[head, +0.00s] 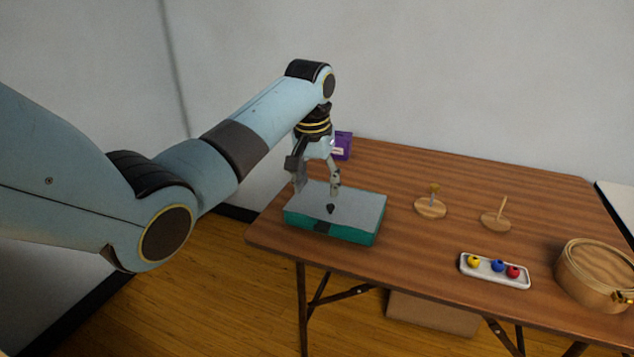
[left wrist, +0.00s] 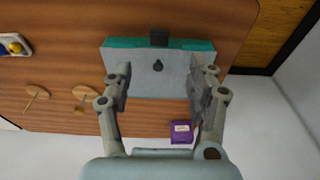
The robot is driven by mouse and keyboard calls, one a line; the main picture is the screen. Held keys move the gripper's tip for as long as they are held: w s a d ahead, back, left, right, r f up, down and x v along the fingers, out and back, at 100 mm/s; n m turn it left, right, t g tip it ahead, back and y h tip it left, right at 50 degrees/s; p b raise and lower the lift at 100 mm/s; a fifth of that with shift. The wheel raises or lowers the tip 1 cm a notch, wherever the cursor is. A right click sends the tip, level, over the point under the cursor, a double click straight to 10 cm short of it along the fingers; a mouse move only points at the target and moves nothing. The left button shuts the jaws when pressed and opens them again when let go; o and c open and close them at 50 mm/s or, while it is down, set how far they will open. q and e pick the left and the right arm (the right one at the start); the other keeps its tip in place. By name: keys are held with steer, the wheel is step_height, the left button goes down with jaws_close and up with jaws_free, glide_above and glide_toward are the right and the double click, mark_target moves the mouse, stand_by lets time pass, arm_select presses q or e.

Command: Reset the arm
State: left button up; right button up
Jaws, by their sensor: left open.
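My left gripper (head: 316,188) points down above a teal box with a grey lid (head: 360,209) at the left end of the table. Its fingers are spread and nothing is between them. In the left wrist view the open fingers (left wrist: 160,92) frame the box (left wrist: 140,75), whose lid carries a small dark knob (left wrist: 158,66). The lid lies flat on the box. I cannot tell whether the fingertips touch the lid. My right gripper is in neither view.
A purple box (head: 343,146) stands behind the teal one. Two wooden peg stands (head: 430,208) (head: 496,221), a white tray (head: 495,279) with yellow, blue and red beads, and a round wooden hoop box (head: 590,282) stand to the right. The table's middle back is clear.

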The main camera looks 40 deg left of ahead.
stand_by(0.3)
arm_select(q)
steer(key=s+d+f+g+b, duration=0.3)
steer(key=s+f+g+b, duration=0.15)
steer(key=s+f, duration=2.55)
steer(key=s+d+f+m+t+b, duration=0.1)
steer(key=s+f, duration=0.8)
steer(key=s, duration=0.3)
steer(key=s+f+m+t+b, duration=0.1)
steer(key=s+f+m+t, duration=0.1)
steer(key=s+f, duration=0.7)
steer(key=s, duration=0.2)
steer(key=shift+s+d+f, duration=0.3)
steer(key=shift+s+d, duration=0.1)
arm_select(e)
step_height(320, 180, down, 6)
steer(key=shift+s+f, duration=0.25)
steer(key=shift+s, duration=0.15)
arm_select(q)
steer(key=shift+w+t, duration=0.1)
steer(key=shift+t, duration=0.15)
steer(key=shift+c, duration=0.3)
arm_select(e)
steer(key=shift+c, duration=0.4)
